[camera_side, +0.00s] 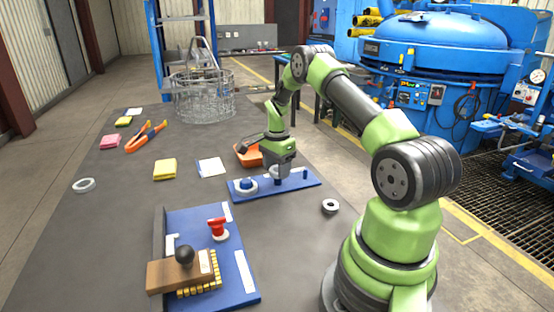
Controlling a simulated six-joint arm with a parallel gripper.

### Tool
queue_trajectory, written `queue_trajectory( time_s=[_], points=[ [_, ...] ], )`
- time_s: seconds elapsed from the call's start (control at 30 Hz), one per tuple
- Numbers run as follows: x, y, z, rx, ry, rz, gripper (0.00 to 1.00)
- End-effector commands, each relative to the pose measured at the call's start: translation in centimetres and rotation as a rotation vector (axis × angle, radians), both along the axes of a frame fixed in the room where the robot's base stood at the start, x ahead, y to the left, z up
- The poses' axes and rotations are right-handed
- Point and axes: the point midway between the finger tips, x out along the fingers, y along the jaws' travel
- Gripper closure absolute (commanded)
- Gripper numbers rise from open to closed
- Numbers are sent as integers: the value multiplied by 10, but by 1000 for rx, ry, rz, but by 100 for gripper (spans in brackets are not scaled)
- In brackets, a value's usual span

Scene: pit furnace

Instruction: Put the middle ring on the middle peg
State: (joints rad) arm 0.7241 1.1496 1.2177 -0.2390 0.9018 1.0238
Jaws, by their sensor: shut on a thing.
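A blue peg board (238,197) lies on the dark table below my gripper. The right peg (305,174) stands bare. My gripper (279,179) points down over the middle of the board and is shut on what seems to be the middle ring. The fingers mostly hide this ring and the middle peg, so I cannot tell whether the ring is around the peg or above it. A grey ring (330,207) lies on the table to the right of the board. A wider pale ring (84,185) lies far left.
A blue panel (240,284) with a wooden block (180,275) and a red-handled part (217,228) is in front. An orange tray (247,156) is close behind the board. Yellow pads (165,169), orange pliers (146,137) and a wire basket (203,100) are further off.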

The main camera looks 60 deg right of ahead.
Motion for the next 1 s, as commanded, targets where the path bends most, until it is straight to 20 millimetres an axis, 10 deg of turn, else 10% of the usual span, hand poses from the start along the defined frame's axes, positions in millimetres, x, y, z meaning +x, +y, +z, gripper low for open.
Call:
queue_trajectory(
  time_s=[1.0],
  points=[
    [0, 0, -19, -1, -1, -1, 76]
  ],
)
